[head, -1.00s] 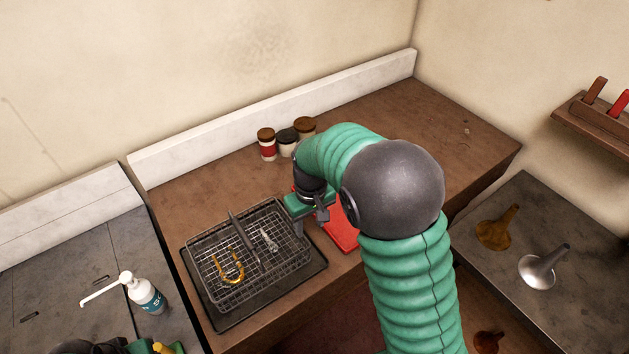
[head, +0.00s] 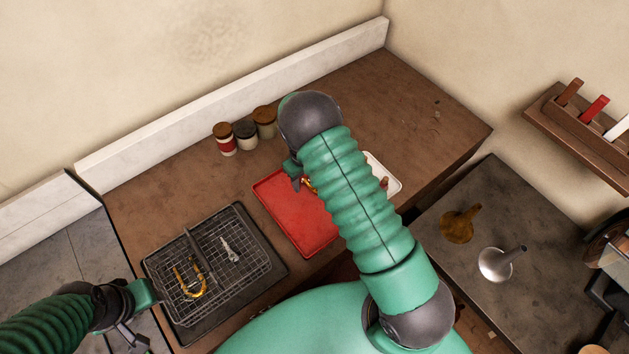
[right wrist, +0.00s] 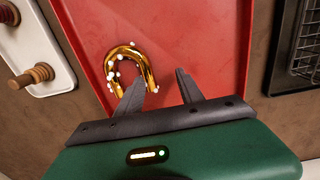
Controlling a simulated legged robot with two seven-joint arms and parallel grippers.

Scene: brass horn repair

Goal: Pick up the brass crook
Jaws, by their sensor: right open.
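A shiny brass crook (right wrist: 130,68), U-shaped with small white beads on it, lies on the red tray (right wrist: 190,25) in the right wrist view. In the head view only a gold bit of it (head: 310,184) shows beside my right gripper (head: 297,182). In the wrist view my right gripper (right wrist: 158,87) is open and empty; its left finger overlaps the crook's near end, and I cannot tell if they touch. Another gold U-shaped piece (head: 188,287) lies in the wire basket (head: 255,262). My left gripper (head: 138,318) is at the lower left; its jaw state is unclear.
Several lidded jars (head: 246,135) stand behind the red tray. A white tray (head: 388,172) with wooden-handled items is right of my right arm. The basket sits on a dark mat to the left. Funnels (head: 495,264) stand on the right-hand bench. The back right counter is clear.

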